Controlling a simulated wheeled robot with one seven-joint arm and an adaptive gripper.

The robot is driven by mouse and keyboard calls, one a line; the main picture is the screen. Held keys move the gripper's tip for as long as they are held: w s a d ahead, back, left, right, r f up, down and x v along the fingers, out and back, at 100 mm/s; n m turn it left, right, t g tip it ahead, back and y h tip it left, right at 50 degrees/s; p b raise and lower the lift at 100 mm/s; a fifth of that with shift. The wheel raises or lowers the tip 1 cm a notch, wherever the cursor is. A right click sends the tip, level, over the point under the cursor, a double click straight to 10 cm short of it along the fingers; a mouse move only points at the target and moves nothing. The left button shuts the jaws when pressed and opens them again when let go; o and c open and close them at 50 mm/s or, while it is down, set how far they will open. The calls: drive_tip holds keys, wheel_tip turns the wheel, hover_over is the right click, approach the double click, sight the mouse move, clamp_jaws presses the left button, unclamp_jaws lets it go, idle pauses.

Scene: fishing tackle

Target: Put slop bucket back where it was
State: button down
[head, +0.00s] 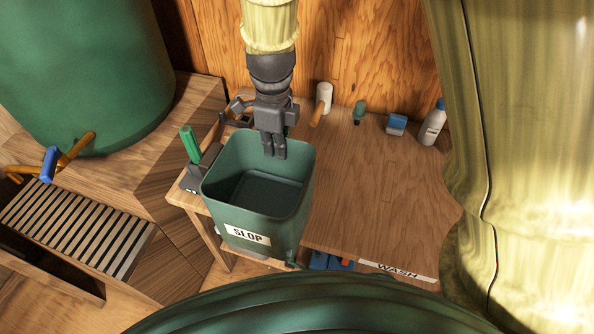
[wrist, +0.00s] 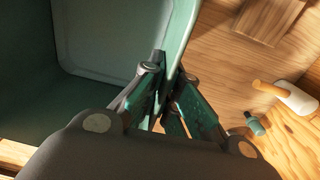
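The slop bucket (head: 218,212) is a square green open bucket with a white SLOP label on its front. It looks empty and roughly upright, over the front left part of the wooden wash table (head: 375,190). I cannot tell whether its base touches anything. My gripper (head: 273,153) comes down from above at the bucket's back rim. In the wrist view my gripper (wrist: 168,88) has its fingers on both sides of the bucket's wall (wrist: 181,40), closed in on it. The fingertips' lower ends are partly hidden by the wall.
A green-handled tool (head: 190,144) stands close to the bucket's left. A white-headed mallet (head: 323,98), a small green item (head: 359,111), a blue block (head: 396,124) and a white bottle (head: 432,124) line the back. A slatted rack (head: 75,228) and large green barrel (head: 85,75) are left.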

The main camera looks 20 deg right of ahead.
drive_tip(key=w+d+f+p, duration=0.1)
drive_tip(key=w+d+p, duration=0.2)
drive_tip(key=w+d, duration=0.7)
drive_tip(key=shift+w+d, duration=0.15)
drive_tip(key=shift+d, duration=0.4)
drive_tip(key=shift+d+f, duration=0.1)
drive_tip(key=shift+w+d+f+p, duration=0.15)
drive_tip(key=shift+f+p, duration=0.1)
drive_tip(key=shift+f, duration=0.35)
drive_tip(key=shift+w+d+f+p, duration=0.1)
drive_tip(key=shift+f+p, duration=0.2)
drive_tip(key=shift+f, duration=0.35)
drive_tip(key=shift+w+d+f+p, duration=0.15)
drive_tip(key=shift+f+p, duration=0.1)
drive_tip(key=shift+f, duration=0.45)
drive_tip(key=c, duration=1.9)
unclamp_jaws()
drive_tip(key=shift+o, duration=1.3)
